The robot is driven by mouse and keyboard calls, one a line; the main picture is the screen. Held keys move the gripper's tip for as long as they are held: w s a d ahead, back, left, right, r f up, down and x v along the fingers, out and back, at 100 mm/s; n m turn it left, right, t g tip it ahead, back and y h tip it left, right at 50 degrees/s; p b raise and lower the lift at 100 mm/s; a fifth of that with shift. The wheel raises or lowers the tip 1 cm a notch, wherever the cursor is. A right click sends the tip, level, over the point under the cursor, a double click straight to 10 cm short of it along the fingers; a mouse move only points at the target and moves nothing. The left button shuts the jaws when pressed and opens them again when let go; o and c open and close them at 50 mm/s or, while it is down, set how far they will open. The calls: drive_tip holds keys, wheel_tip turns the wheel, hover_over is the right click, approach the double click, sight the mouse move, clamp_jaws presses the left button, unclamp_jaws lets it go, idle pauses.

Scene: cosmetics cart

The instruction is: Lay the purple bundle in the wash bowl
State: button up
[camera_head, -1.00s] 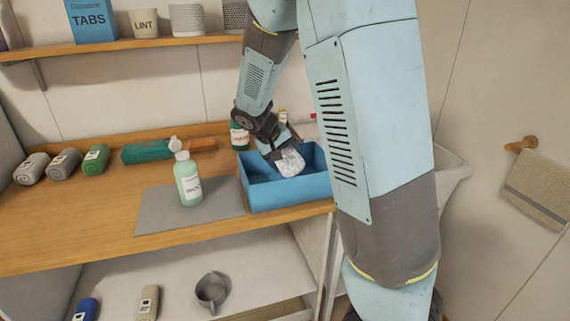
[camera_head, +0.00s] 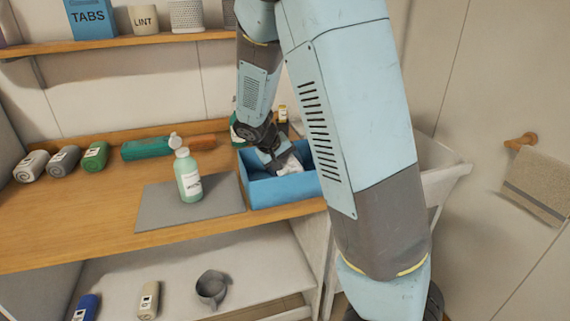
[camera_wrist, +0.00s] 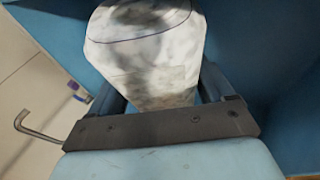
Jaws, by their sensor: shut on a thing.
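My gripper (camera_head: 279,161) is shut on a pale, grey-mottled object (camera_head: 293,164), low inside the blue bin (camera_head: 283,190). In the wrist view the object (camera_wrist: 150,60) sits between my fingers (camera_wrist: 160,98), whitish with darker patches and a thin dark line near its far end. Whether it touches the bin floor is hidden. I cannot make out a purple bundle; the held object looks whitish. A white basin (camera_head: 442,178), which may be the wash bowl, stands right of the counter, partly behind my arm.
A green pump bottle (camera_head: 188,177) stands on a grey mat (camera_head: 158,210) left of the bin. Several rolled bundles (camera_head: 63,161) and a green item (camera_head: 147,149) lie along the counter back. A grey pitcher (camera_head: 212,288) is on the lower shelf. A towel (camera_head: 537,187) hangs right.

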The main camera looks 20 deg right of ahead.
drive_tip(key=o, duration=0.9)
drive_tip(key=shift+r, duration=0.25)
drive_tip(key=v, duration=1.2)
drive_tip(key=s+d+r+t+y, duration=0.1)
drive_tip(key=s+d+r+y, duration=0.1)
drive_tip(key=s, duration=0.6)
drive_tip(key=s+d+r+t+y, duration=0.1)
drive_tip(key=s+r, duration=0.3)
drive_tip(key=s, duration=0.5)
drive_tip(key=s+d+r+m+y, duration=0.1)
drive_tip(key=s+d+r+y, duration=0.2)
drive_tip(key=s, duration=0.5)
drive_tip(key=shift+s+r+t, duration=0.2)
drive_tip(key=shift+s+t, duration=0.05)
drive_tip(key=shift+t, duration=0.15)
